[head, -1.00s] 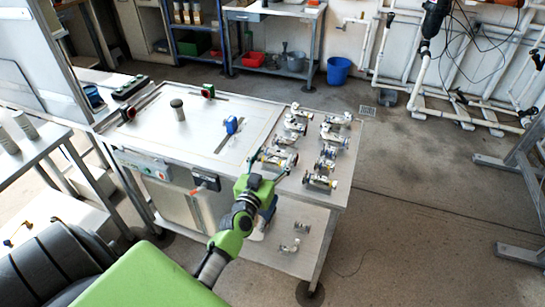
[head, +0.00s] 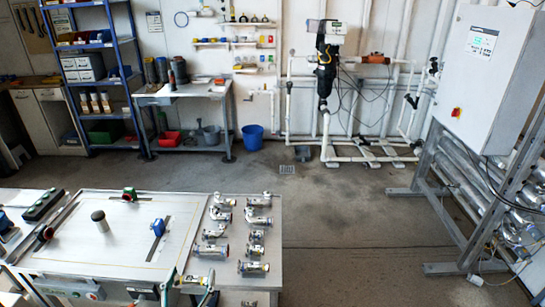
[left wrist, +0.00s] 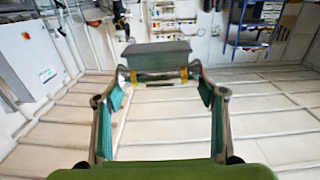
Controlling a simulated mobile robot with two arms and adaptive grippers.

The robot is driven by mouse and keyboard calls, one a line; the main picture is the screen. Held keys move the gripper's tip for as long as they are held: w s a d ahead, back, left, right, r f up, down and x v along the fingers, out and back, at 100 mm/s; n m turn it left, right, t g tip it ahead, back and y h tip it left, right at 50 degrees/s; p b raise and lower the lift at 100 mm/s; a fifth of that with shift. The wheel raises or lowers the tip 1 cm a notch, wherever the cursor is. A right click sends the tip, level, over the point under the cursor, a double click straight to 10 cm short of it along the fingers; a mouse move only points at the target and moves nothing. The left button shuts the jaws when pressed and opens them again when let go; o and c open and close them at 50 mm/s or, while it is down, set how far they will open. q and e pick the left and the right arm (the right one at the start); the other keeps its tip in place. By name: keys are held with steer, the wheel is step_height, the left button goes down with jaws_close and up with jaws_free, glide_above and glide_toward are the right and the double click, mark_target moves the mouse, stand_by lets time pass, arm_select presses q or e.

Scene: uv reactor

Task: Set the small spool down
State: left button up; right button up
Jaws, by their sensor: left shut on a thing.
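My left gripper (head: 189,283) shows at the bottom edge of the head view, at the front of the bench; its teal fingers stand on either side of a small piece. In the left wrist view the left gripper (left wrist: 158,77) is shut on the small spool (left wrist: 158,76), a short metallic piece with yellow bands held crosswise between the fingertips. A grey block-like shape (left wrist: 157,53) shows just beyond it; I cannot tell whether it belongs to the spool. Whether the spool touches the bench is not clear. My right gripper is not in view.
The bench (head: 120,262) carries several metal fittings in two columns on its right part, including a spool-like piece (head: 253,268) and another (head: 210,250). A dark-topped cylinder (head: 100,221) and a blue clamp (head: 158,228) stand on the plate. Floor right of the bench is clear.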

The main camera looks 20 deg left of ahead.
arm_select(q)
steer(key=shift+s+d, duration=0.15)
steer(key=shift+d, duration=0.1)
steer(key=s+d+r+m+h+b, duration=0.2)
steer(key=s+d+r+h+b, duration=0.2)
steer(key=s+d+b, duration=0.5)
steer(key=d+r, duration=0.1)
steer(key=d, duration=0.4)
steer(key=shift+s+r+m+t, duration=0.15)
steer(key=shift+s+m+t, duration=0.15)
steer(key=shift+s+m, duration=0.1)
